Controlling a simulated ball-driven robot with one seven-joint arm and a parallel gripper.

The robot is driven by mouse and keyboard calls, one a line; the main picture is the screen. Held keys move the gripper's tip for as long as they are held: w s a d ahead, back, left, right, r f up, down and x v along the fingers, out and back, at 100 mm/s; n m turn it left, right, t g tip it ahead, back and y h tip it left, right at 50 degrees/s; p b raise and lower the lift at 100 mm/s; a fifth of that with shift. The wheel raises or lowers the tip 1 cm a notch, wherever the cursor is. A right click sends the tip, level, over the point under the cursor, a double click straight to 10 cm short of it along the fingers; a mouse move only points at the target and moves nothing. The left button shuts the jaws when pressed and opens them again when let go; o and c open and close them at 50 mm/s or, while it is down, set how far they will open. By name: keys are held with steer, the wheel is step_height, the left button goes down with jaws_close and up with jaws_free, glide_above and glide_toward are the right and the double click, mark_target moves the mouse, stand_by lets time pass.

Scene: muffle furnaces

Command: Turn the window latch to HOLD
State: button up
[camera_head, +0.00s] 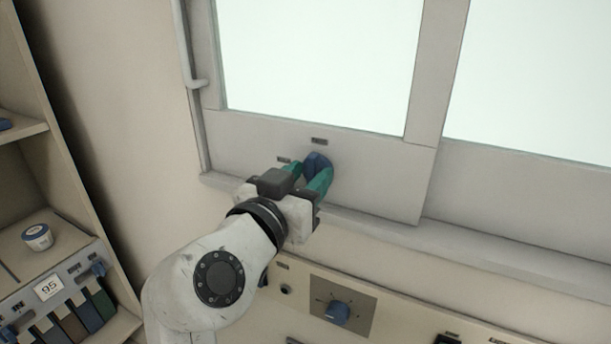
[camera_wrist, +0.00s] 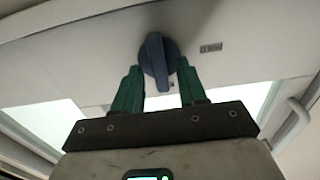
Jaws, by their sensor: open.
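The window latch (camera_head: 317,161) is a dark blue knob on the lower frame of the window (camera_head: 370,170). In the wrist view the latch (camera_wrist: 158,58) shows a raised grip bar that runs roughly up and down in the picture. My gripper (camera_head: 310,174) has green fingers, one on each side of the latch. In the wrist view my gripper (camera_wrist: 160,75) is open, with the latch between its fingertips; I cannot tell if either finger touches it. Small labels sit near the latch, one above it (camera_head: 319,141) and one to its left (camera_head: 283,160); their text is too small to read.
Below the sill is a panel with a blue knob (camera_head: 337,312). A pale pipe (camera_head: 188,60) runs down the window's left side.

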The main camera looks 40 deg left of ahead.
steer(key=shift+c, duration=0.4)
jaws_close()
